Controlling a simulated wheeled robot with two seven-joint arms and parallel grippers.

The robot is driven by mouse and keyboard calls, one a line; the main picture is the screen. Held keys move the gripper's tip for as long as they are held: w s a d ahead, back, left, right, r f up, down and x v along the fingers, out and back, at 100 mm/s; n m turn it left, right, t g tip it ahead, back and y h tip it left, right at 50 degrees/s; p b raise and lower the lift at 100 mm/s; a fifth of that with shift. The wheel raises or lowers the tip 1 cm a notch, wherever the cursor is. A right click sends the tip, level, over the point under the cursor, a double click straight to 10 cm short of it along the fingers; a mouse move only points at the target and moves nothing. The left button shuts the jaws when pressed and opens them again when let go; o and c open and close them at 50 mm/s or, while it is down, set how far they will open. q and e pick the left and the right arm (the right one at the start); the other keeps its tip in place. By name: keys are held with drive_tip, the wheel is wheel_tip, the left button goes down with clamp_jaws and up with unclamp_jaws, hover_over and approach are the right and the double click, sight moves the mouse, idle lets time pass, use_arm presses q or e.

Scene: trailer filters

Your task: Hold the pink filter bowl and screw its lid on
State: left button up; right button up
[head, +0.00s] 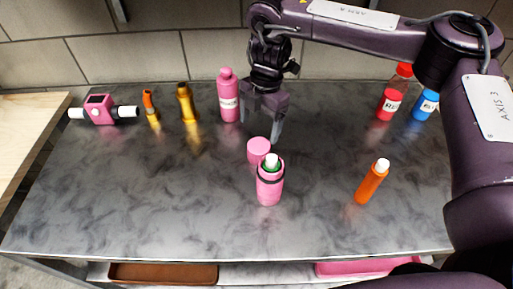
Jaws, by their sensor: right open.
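The pink filter bowl (270,185) stands upright on the grey marbled counter (150,205). My left gripper is not in view.
A pink bottle (229,95) stands behind left, beside gold and orange pieces (187,103) and a pink fitting (100,110). An orange tube (372,182) stands at right. Red (388,104) and blue (425,105) bottles stand at back right. The counter's front left is clear.

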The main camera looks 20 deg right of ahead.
sight(259, 146)
drive_tip(key=shift+w, duration=0.1)
drive_tip(key=shift+s, duration=0.25)
drive_tip(key=shift+a+f, duration=0.15)
drive_tip(key=shift+f, duration=1.1)
drive_tip(key=shift+s+a+f+p, duration=0.1)
drive_tip(key=shift+s+f+p, duration=0.1)
drive_tip(key=shift+f, duration=0.65)
drive_tip(key=shift+s+d+f+p, duration=0.1)
drive_tip(key=shift+f+p, duration=0.15)
drive_tip(key=shift+f, duration=0.65)
drive_tip(key=shift+s+a+f+p, duration=0.1)
drive_tip(key=shift+f+p, duration=0.1)
drive_tip(key=shift+f, duration=0.65)
drive_tip(key=c, duration=1)
